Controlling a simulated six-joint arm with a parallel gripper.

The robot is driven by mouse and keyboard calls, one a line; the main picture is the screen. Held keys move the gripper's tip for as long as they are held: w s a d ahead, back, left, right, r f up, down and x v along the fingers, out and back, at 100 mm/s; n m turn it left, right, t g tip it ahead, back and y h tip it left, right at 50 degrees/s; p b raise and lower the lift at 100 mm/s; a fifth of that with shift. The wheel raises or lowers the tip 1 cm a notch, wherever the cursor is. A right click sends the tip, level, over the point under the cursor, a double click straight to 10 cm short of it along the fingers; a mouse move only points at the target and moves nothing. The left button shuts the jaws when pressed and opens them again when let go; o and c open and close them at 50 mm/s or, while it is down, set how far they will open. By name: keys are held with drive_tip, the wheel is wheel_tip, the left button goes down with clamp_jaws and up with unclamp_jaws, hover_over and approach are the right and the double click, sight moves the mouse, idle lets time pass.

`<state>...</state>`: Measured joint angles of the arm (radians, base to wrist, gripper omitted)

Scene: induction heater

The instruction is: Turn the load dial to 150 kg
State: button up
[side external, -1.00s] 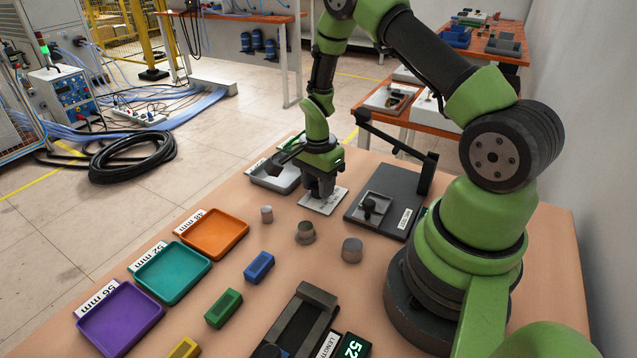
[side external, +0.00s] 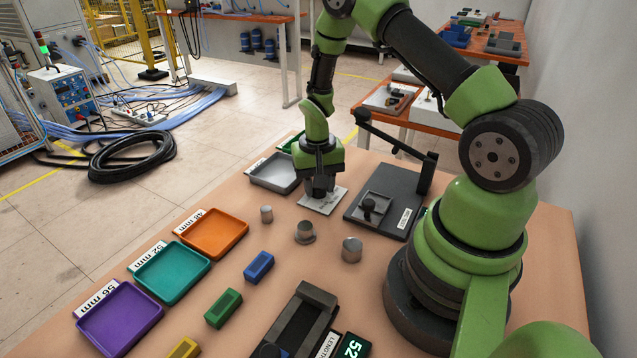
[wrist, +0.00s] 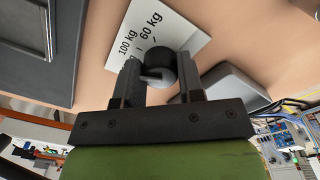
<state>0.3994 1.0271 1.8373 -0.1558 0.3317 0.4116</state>
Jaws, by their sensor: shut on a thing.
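The load dial is a dark round knob (wrist: 160,64) on a white plate (wrist: 187,27) in the wrist view. The plate shows the marks 100 kg and 60 kg; no 150 kg mark is visible. A light grey bar shows at the knob's lower left, pointing left in that view. My gripper (wrist: 158,78) is shut on the knob, one finger on each side. In the side view my gripper (side external: 321,194) points straight down over the white plate (side external: 333,204) and hides the knob.
A grey tray (side external: 273,186) stands close at the left of the plate. A dark device with an upright post (side external: 395,190) stands at the right. Several metal cylinders, including one by the plate (side external: 305,230), stand in front. Coloured trays, such as the orange one (side external: 239,232), line the left.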

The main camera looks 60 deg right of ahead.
drive_tip(key=shift+n, duration=1.9)
drive_tip(key=o, duration=0.9)
drive_tip(key=shift+r, duration=0.15)
wheel_tip(320, 180, up, 10)
drive_tip(key=shift+a+f, duration=0.1)
drive_tip(key=shift+f, duration=0.05)
